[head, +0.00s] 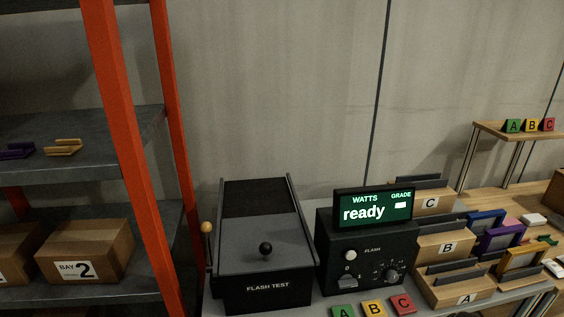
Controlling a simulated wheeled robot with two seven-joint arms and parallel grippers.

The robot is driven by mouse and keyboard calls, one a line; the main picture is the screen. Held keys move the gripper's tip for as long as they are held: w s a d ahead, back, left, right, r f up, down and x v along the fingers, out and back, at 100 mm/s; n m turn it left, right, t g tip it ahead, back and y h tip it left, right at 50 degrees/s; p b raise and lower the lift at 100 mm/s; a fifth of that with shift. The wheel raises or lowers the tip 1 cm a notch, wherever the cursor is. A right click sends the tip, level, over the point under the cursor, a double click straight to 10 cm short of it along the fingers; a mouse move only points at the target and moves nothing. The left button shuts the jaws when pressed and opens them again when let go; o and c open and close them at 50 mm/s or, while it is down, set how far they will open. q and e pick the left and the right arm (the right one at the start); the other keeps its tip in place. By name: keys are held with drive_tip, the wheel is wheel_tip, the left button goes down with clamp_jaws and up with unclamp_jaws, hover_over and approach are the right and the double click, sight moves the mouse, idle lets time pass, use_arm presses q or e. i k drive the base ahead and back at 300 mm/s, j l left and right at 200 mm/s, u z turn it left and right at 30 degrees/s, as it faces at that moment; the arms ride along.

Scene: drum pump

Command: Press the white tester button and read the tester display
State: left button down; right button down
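The tester (362,262) is a black box labelled FLASH on the table. Its display (373,208) is lit green-black and reads "ready" under WATTS, with a small white block under GRADE. Neither of my grippers is in the head view.
Green, yellow and red tags (373,308) lie in front of the tester. Wooden bins (458,290) lettered A, B and C stand right of it, beside coloured frames (500,237). An orange-post shelf (120,130) with boxes stands at left. A small raised shelf (500,132) is at right.

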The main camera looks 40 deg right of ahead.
sight(350, 255)
drive_tip(key=z, duration=1.85)
